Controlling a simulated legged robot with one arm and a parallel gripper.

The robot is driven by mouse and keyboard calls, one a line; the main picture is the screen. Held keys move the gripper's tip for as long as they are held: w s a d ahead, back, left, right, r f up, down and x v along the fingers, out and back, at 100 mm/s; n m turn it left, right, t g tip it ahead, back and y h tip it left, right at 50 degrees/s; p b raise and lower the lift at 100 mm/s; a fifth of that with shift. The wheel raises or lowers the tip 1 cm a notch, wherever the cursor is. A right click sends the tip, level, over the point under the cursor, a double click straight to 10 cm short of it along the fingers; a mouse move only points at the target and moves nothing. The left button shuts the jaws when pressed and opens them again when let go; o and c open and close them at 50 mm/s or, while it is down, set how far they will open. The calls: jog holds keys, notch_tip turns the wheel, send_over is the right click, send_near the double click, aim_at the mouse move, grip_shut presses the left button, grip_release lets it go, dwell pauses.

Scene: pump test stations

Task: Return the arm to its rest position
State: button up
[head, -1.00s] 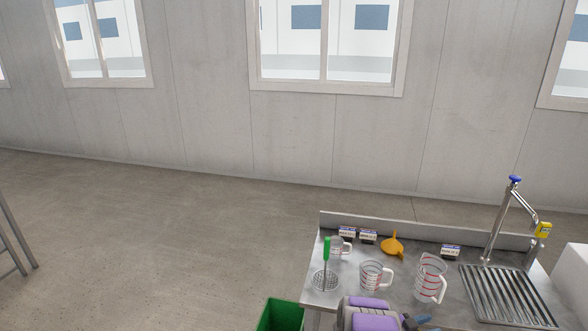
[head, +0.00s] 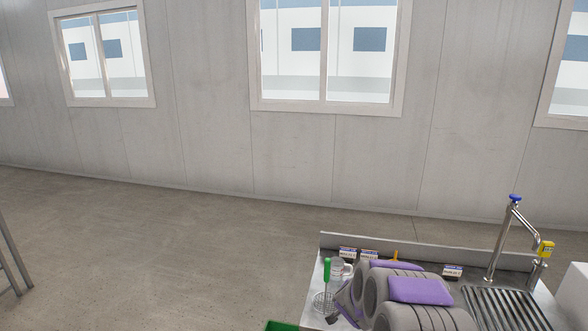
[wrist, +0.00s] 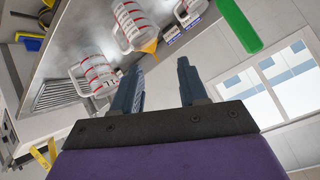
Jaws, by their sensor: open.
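My arm, in grey and purple, is folded over the steel bench (head: 330,258) at the lower right of the head view. My gripper (wrist: 160,85) shows in the wrist view with its two blue-grey fingers apart and nothing between them. In the head view my arm's dark end is near the bench's left front corner, and its fingers are hard to make out there. Measuring jugs with red marks (wrist: 137,25) (wrist: 95,74) appear beyond the fingers in the wrist view. A green handle (head: 327,268) stands upright at the bench's left; it also shows in the wrist view (wrist: 240,25).
A tap with a blue knob (head: 515,198) and a yellow tag (head: 546,248) rises at the right, by a ribbed drain area (head: 500,310). Small labels (head: 348,253) line the bench back. A green bin (head: 282,326) is at the bottom edge. The floor (head: 150,250) at left is open.

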jog(key=s+a+r+n+g+y, duration=0.25)
jog(key=s+a+r, duration=0.35)
jog(key=s, duration=0.3)
jog(key=s+a+r+n+g+y, duration=0.1)
jog(key=s+a+r+n+y, duration=0.4)
jog(key=s, duration=0.5)
jog(key=s+d+r+g+h, duration=0.1)
jog(key=s+d+g, duration=0.1)
jog(key=s, duration=0.9)
jog(key=s+d+r+n+g+h, duration=0.1)
jog(key=s+d+g+h, duration=0.1)
jog(key=s, duration=1)
jog(key=s+d+r+g+h, duration=0.1)
jog(key=s+g, duration=0.3)
jog(key=s, duration=0.8)
jog(key=shift+s+d+n, duration=0.15)
jog(key=shift+d+n, duration=0.2)
jog(key=shift+d, duration=0.05)
